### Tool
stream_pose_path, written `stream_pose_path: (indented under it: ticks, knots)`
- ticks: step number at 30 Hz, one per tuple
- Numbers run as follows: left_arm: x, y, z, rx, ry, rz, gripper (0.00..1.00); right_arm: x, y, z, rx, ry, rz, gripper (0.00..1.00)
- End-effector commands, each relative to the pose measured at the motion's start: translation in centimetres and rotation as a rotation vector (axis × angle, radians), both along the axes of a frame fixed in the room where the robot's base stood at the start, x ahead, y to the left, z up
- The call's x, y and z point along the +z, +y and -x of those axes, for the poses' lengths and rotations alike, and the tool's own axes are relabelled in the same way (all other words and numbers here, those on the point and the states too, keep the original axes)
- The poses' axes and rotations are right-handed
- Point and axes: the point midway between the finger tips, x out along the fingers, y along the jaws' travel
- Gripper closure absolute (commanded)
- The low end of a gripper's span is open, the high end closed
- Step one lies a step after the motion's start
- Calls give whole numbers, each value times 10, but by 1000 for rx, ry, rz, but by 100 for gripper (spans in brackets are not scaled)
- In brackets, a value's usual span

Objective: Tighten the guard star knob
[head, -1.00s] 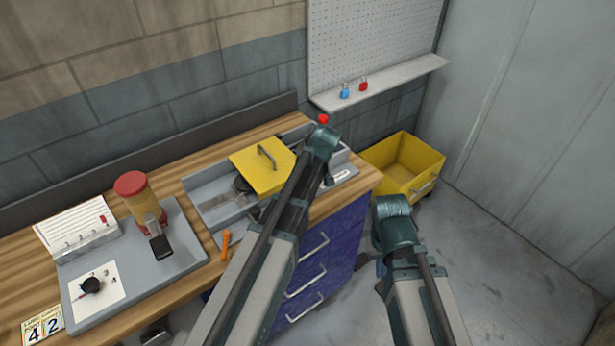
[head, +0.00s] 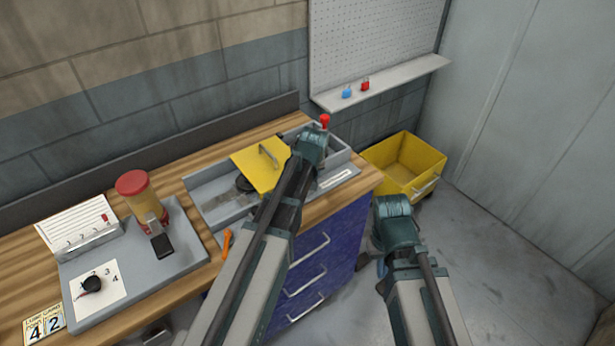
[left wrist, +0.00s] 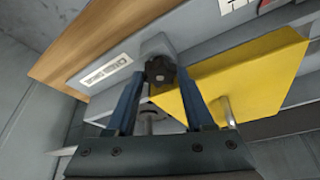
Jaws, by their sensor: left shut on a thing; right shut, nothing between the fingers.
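The black star knob (left wrist: 160,69) shows in the left wrist view on a grey block beside the yellow guard (left wrist: 240,80). My left gripper (left wrist: 161,77) has its two blue fingers closed on the knob, one on each side. In the head view my left arm hides the knob and the left fingers. The yellow guard (head: 259,166) with its grey handle lies over the grey channel of the runout table (head: 208,186). My right gripper (head: 381,268) is low in front of the drawers, mostly hidden by its own wrist; it is shut and empty.
A grey panel (head: 190,240) at left carries a red-capped yellow cylinder (head: 143,200) and a black dial (head: 92,284). An orange tool (head: 227,244) lies at the bench's front edge. A yellow bin (head: 405,165) stands right of the blue drawers (head: 335,245).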

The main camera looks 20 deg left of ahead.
Motion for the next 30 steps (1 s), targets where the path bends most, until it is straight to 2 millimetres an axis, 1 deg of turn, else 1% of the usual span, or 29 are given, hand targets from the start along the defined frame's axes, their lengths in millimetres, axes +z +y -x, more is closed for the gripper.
stream_pose_path:
  ticks: [5, 6, 10, 11, 24, 26, 30]
  knots:
    - [0, 0, 0, 1, 1, 1, 100, 0, 0, 0, 0, 0, 0, 100]
    - [0, 0, 0, 1, 2, 1, 42, 0, 0, 0, 0, 0, 0, 100]
    - [0, 0, 0, 1, 1, 1, 18, 0, 0, 0, 0, 0, 0, 100]
    - [0, 0, 0, 1, 1, 1, 17, 0, 0, 0, 0, 0, 0, 100]
    - [0, 1, 0, 9, 0, -3, 17, 0, 0, 0, 0, 0, 0, 100]
    - [0, 1, 0, 24, 0, -3, 17, 0, 0, 0, 0, 0, 0, 100]
    - [0, 0, -2, 112, 1, -4, 17, 0, 0, 0, 0, 0, 0, 100]
